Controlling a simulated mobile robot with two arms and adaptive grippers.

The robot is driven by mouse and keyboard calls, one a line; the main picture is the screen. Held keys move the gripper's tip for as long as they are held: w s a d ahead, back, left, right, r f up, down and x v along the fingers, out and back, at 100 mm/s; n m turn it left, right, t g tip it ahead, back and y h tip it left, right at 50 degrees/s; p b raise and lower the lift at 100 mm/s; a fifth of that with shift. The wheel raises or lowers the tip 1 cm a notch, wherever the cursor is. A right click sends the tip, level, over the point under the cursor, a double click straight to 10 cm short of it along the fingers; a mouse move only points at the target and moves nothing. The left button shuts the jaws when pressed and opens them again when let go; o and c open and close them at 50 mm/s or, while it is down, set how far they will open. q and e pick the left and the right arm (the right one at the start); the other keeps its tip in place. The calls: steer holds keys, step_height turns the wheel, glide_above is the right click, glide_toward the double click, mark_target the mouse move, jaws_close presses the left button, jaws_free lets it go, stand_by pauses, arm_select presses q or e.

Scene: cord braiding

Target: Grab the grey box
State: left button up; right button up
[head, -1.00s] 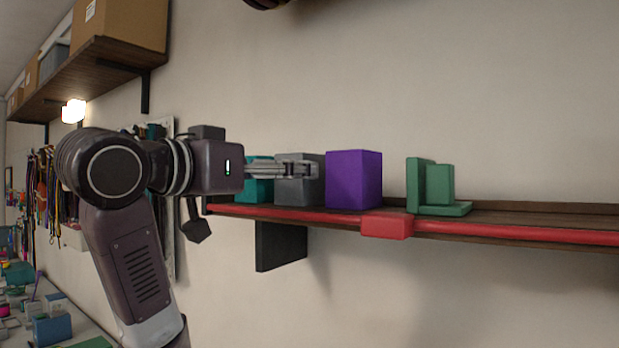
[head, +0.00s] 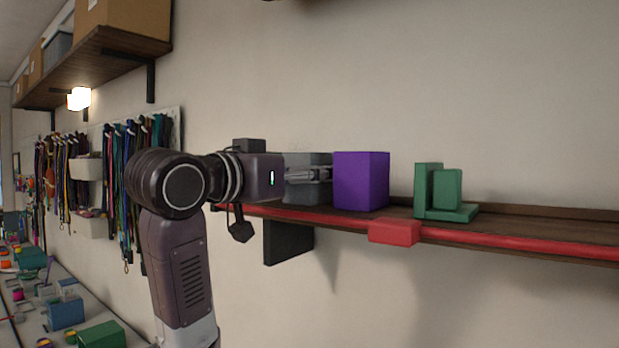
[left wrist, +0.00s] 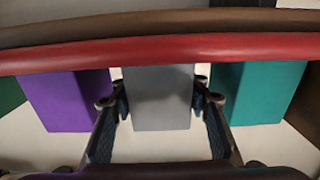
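The grey box (head: 307,160) stands on the wall shelf, just left of the purple box (head: 362,181). My left gripper (head: 322,174) is at the grey box, with a finger across its visible face. In the left wrist view the grey box (left wrist: 160,98) lies between the two fingers of my left gripper (left wrist: 160,92), one on each side. The fingers are spread wide and I see no clear grip; whether they touch the box is hard to tell. My right gripper is out of view.
In the left wrist view the purple box (left wrist: 75,100) and a teal box (left wrist: 258,92) flank the fingers closely. A red rail (head: 500,238) with a red block (head: 394,232) runs along the shelf front. A green stepped piece (head: 440,193) stands further right.

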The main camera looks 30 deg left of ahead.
arm_select(q)
steer(key=c, duration=0.7)
steer(key=shift+r, duration=0.15)
step_height(320, 180, up, 20)
steer(key=shift+a+f+b, duration=0.15)
steer(key=shift+f+b, duration=0.1)
steer(key=shift+b, duration=0.25)
